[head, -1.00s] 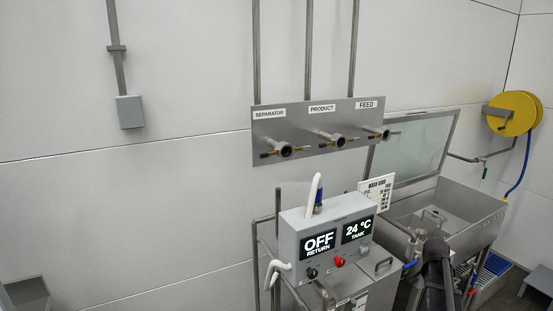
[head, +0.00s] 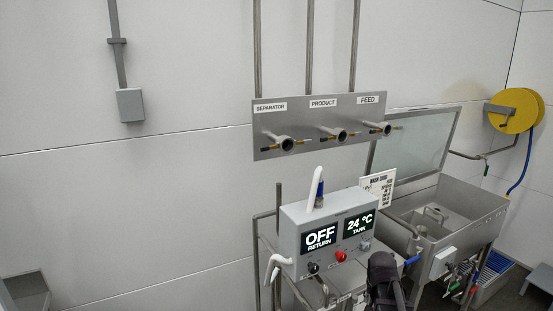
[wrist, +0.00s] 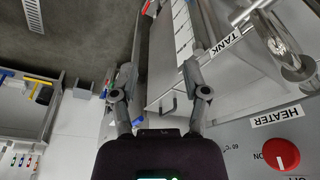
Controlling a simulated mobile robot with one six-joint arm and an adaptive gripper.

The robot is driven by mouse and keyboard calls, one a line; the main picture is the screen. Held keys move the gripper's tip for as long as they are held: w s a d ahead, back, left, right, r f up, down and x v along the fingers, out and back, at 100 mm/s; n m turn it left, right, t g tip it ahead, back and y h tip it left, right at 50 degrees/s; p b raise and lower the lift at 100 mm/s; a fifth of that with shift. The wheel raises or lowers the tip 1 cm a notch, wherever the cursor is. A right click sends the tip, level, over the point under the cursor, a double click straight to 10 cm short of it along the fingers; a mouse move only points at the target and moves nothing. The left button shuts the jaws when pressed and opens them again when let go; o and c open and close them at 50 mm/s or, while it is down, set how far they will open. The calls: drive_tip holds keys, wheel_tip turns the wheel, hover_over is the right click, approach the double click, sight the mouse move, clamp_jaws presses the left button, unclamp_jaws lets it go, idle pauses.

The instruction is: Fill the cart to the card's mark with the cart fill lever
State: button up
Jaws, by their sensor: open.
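The cart (head: 336,284) is a steel unit below the manifold, topped by a grey control box (head: 290,228) reading "OFF RETURN" and "24 °C TANK". The wash card (head: 378,188) stands behind the box; its small print is unreadable. My gripper (wrist: 158,72) is open and empty, over the cart's edge beside the "TANK" label (wrist: 225,43). In the head view my dark wrist (head: 385,280) is in front of the cart's right side. A blue handle (head: 412,261) sits beside it. I cannot tell which handle is the cart fill lever.
A manifold panel (head: 355,103) labelled SEPARATOR, PRODUCT and FEED hangs on the wall. A steel sink (head: 470,219) with a raised lid stands at right. A yellow hose reel (head: 535,108) is beyond it. A red knob (wrist: 281,154) near the HEATER label shows close to my gripper.

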drive_tip(key=s+a+f+n+g+y+b, duration=0.1)
drive_tip(key=s+a+f+n+g, duration=0.1)
drive_tip(key=s+a+n, duration=0.4)
drive_tip(key=s+a, duration=0.5)
drive_tip(key=a, duration=0.2)
drive_tip(key=shift+s+a, duration=0.15)
drive_tip(key=shift+a, duration=0.2)
drive_tip(key=shift+f, duration=0.1)
idle(2.0)
